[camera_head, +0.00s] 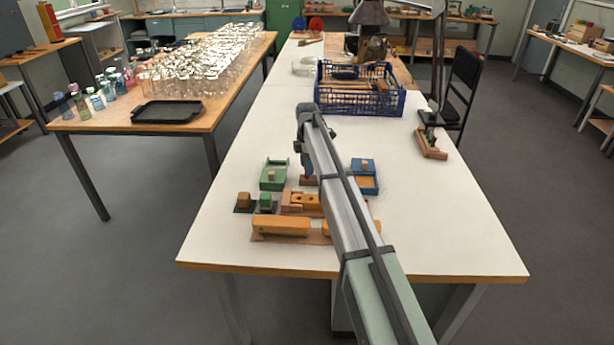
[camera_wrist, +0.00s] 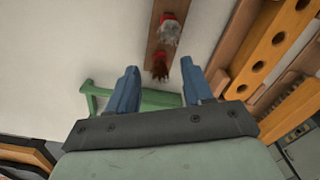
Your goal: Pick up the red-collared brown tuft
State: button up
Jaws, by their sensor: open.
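The red-collared brown tuft (camera_wrist: 160,70) shows in the wrist view at the near end of a narrow brown wooden strip (camera_wrist: 153,43). A grey-white tuft (camera_wrist: 169,33) with a red collar sits farther along the same strip. My gripper (camera_wrist: 160,78) is open, its two blue fingers apart on either side of the brown tuft's line. The tuft appears between or just beyond the fingertips, and neither finger visibly touches it. In the head view my gripper (camera_head: 308,168) points down over the table, and the tufts cannot be made out there.
A green tray (camera_head: 273,174) stands left of my gripper and a blue-and-wood box (camera_head: 365,167) right of it. Orange wooden fixtures (camera_head: 281,226) lie nearer the front edge. A yellow-orange holed bar (camera_wrist: 270,52) is close on the right. Bare white tabletop (camera_wrist: 70,45) lies left.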

notch_tip(320, 180, down, 2)
jog(key=shift+f, duration=0.1)
jog(key=shift+c, duration=0.2)
grip_shut()
